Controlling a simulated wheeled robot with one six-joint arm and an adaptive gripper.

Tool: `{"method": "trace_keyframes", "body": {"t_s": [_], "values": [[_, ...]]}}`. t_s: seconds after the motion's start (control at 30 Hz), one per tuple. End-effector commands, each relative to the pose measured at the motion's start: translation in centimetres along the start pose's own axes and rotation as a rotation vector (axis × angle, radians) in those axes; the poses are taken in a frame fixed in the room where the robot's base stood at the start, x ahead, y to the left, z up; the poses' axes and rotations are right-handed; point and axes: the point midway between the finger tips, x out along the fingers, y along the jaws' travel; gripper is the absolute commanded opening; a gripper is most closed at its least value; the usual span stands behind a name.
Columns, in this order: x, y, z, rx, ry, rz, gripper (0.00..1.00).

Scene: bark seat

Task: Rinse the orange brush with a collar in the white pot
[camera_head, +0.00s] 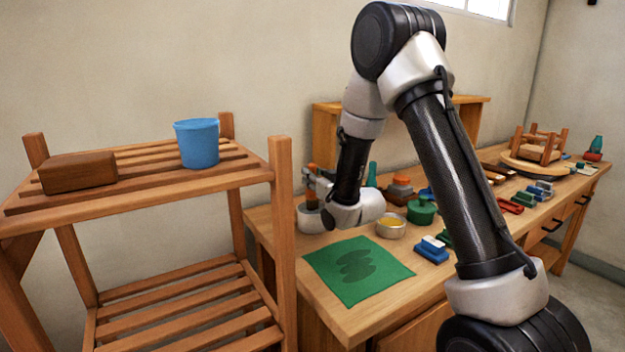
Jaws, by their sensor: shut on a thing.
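The white pot (309,222) stands at the left end of the workbench, partly hidden by my arm. My gripper (313,184) is over the pot, shut on the orange brush (312,168). The brush's orange top shows above the fingers, and its lower part is down at the pot's mouth. The collar is too small to make out. I cannot tell how deep the brush reaches or whether it touches the pot's inside.
A green cloth (350,286) with dark patches lies in front. A pale bowl of yellow stuff (391,227), a green lidded pot (421,212) and blue blocks (432,249) stand to the right. A slatted shelf (150,194) with a blue bucket (197,146) is at left.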

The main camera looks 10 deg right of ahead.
Motion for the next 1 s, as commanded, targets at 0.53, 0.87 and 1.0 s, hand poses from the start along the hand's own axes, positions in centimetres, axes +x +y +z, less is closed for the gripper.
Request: {"method": "trace_keyframes", "body": {"t_s": [0.53, 0.87, 1.0], "values": [[0.0, 0.0, -5.1, -0.001, 0.005, 0.000, 0.00], [0.0, 0.0, -6.4, 0.000, 0.002, 0.000, 0.00], [0.0, 0.0, -6.4, 0.000, 0.002, 0.000, 0.00]]}}
